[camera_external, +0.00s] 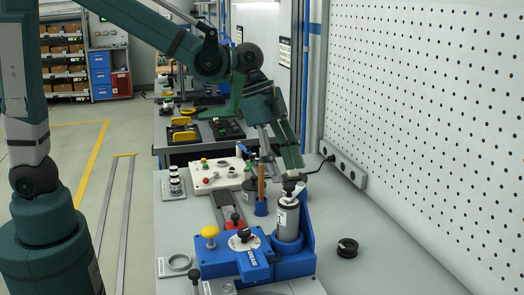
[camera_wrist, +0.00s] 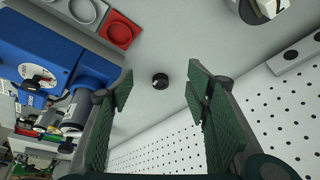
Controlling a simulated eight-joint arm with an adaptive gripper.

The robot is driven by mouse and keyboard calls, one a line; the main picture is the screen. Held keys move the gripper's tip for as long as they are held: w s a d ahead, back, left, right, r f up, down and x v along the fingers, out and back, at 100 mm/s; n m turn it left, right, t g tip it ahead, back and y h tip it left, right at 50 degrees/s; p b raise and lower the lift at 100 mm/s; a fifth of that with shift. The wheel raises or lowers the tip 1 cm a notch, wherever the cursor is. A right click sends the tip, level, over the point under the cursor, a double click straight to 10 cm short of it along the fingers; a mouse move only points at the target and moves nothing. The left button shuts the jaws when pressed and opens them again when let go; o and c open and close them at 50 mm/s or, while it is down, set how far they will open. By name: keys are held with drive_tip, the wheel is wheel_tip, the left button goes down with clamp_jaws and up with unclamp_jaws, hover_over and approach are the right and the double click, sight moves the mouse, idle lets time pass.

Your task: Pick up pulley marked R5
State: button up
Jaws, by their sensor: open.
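A small round black part, which looks like a pulley (camera_external: 347,248), lies flat on the grey bench right of the blue machine. In the wrist view this small black pulley (camera_wrist: 160,82) shows between my fingertips in the picture, well beyond them on the bench. No R5 mark can be read on it. My gripper (camera_external: 282,160) is open and empty, above the bench and behind the grey cylinder. Both green fingers of my gripper (camera_wrist: 160,72) stand wide apart in the wrist view. A larger dark part with a white marked face (camera_wrist: 264,8) is cut off at the top right.
The blue machine (camera_external: 220,262) with a grey upright cylinder (camera_external: 287,222) stands left of the pulley. A pegboard wall (camera_external: 430,120) and a power strip (camera_external: 343,165) border the right side. A red tray (camera_wrist: 118,36) lies beyond the machine. The bench around the pulley is clear.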

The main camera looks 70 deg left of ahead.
drive_tip(key=w+d+f+m+g+p, duration=0.1)
drive_tip(key=w+d+f+m+p, duration=0.2)
drive_tip(key=w+d, duration=0.3)
drive_tip(key=m+g+h+p, duration=0.2)
drive_tip(key=m+p, duration=0.1)
approach(348, 245)
drive_tip(key=shift+s+d+f+y, duration=0.15)
drive_tip(key=shift+d+f+y, duration=0.05)
drive_tip(key=shift+d+y, duration=0.1)
drive_tip(key=shift+x, duration=1.25)
drive_tip(key=shift+x, duration=2.6)
drive_tip(key=shift+d, duration=0.1)
drive_tip(key=c, duration=1)
